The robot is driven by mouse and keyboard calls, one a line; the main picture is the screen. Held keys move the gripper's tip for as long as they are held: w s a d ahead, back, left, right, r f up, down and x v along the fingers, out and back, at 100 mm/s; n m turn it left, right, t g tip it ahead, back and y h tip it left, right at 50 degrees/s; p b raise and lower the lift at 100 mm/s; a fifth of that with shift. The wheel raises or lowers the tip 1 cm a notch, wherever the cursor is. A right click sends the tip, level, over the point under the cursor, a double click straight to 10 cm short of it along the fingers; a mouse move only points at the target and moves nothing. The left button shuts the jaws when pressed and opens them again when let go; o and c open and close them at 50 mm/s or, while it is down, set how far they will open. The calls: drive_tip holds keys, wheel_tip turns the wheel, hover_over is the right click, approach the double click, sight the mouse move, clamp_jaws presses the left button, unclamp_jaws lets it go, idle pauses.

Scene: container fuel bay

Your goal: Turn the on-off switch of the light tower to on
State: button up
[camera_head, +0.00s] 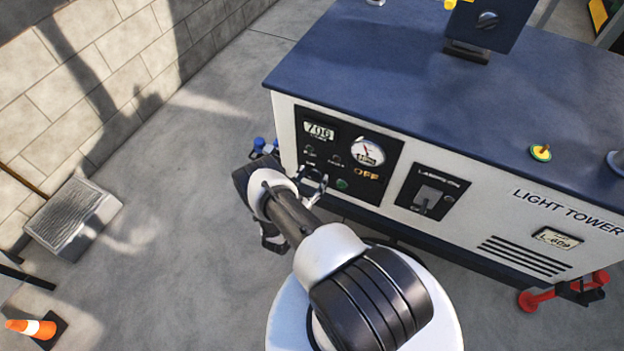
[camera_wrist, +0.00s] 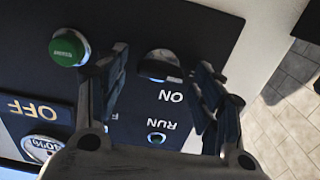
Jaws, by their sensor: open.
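The light tower (camera_head: 490,185) is a white cabinet with a dark blue top. Its left black control panel (camera_head: 318,135) carries a display, a gauge and a yellow OFF sign (camera_head: 367,174), also in the wrist view (camera_wrist: 33,108). In the wrist view the panel is upside down. A dark on-off switch knob (camera_wrist: 161,63) sits there beside the word ON. My gripper (camera_wrist: 165,66) is open, one finger on each side of the knob. I cannot tell whether they touch it. In the head view my gripper (camera_head: 316,184) is at the panel's lower left, hiding the knob.
A green button (camera_wrist: 68,48) lies close to one finger; it also shows in the head view (camera_head: 342,184). A RUN lamp (camera_wrist: 156,138) is near the knob. A second panel with a lamps switch (camera_head: 428,196) is to the right.

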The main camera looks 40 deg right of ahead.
drive_tip(key=shift+c, duration=0.2)
drive_tip(key=c, duration=1)
drive_tip(key=shift+m, duration=0.4)
drive_tip(key=shift+c, duration=0.2)
drive_tip(key=m, duration=0.5)
drive_tip(key=shift+s+m, duration=0.15)
drive_tip(key=shift+m, duration=0.15)
drive_tip(key=m+p, duration=0.1)
drive_tip(key=m, duration=0.4)
drive_tip(key=shift+f+m, duration=0.15)
drive_tip(key=shift+m, duration=0.15)
drive_tip(key=shift+o, duration=0.2)
drive_tip(key=shift+c, duration=0.2)
